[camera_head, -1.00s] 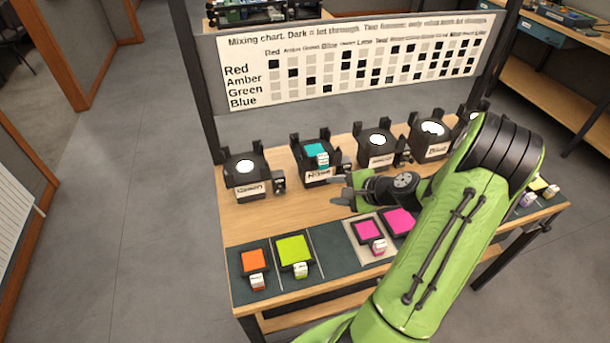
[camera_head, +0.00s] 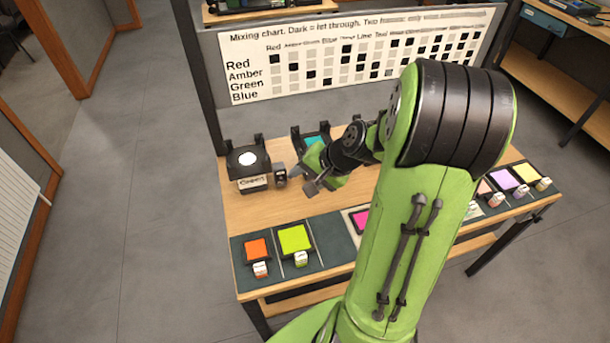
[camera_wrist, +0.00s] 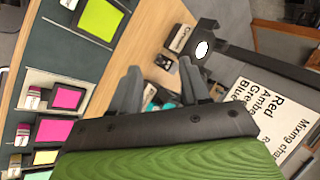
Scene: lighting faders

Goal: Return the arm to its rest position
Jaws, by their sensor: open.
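My green arm stretches over the workbench from the lower middle of the head view. My gripper (camera_head: 305,183) is open and empty, above the bench between the Green lamp (camera_head: 249,166) and the lamp with the teal filter (camera_head: 316,141). In the wrist view both grey fingers of my gripper (camera_wrist: 155,95) stand apart with nothing between them. My arm hides the lamps to the right of the teal filter and part of the filter row.
Orange (camera_head: 257,249) and lime (camera_head: 294,240) filters lie on the dark mat (camera_head: 334,240), magenta ones (camera_wrist: 54,130) beyond an empty slot. Pink, lilac and yellow filters (camera_head: 523,172) lie at the right. The mixing chart (camera_head: 262,88) stands behind. The left floor is clear.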

